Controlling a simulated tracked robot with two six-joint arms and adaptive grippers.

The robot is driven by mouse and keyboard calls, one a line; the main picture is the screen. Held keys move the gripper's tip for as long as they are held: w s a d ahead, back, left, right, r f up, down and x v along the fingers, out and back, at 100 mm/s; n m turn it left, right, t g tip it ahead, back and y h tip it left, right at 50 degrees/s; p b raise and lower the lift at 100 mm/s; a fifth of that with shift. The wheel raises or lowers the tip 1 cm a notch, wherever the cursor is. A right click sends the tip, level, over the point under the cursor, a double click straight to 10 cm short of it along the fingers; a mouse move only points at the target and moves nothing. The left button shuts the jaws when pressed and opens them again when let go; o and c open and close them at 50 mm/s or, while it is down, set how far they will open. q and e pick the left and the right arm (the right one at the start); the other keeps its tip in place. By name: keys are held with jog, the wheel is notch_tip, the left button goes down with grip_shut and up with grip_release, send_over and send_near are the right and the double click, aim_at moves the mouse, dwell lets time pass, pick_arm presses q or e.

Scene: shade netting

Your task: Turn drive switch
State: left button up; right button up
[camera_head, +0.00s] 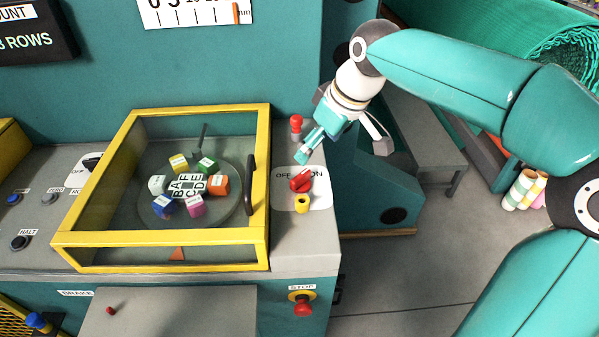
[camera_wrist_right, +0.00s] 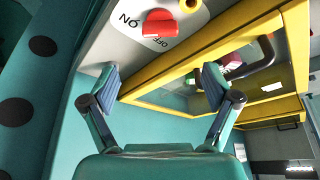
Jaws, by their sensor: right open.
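A red rotary switch (camera_head: 301,181) sits on a pale plate marked OFF and ON, on the grey console right of the yellow-framed case. In the right wrist view the red switch (camera_wrist_right: 158,24) shows at the top, ahead of the fingertips and apart from them. My right gripper (camera_head: 343,151) is open and empty above the console's right edge, just behind the switch. Its two spread fingers show in the right wrist view (camera_wrist_right: 160,84). My left gripper is not in view.
A yellow part (camera_head: 302,204) sits just in front of the switch, and a red-topped post (camera_head: 296,127) stands behind it. The yellow-framed clear case (camera_head: 259,180) with a black handle (camera_head: 251,185) is close on the left. A red stop button (camera_head: 302,304) is on the front face.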

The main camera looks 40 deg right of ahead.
aim_at(300, 175)
jog(key=x, duration=1.1)
jog(key=shift+w+a+f, duration=0.1)
jog(key=shift+w+f, duration=0.05)
jog(key=shift+f, duration=0.1)
jog(key=c, duration=1.1)
jog(key=shift+a, duration=0.1)
jog(key=shift+c, duration=0.2)
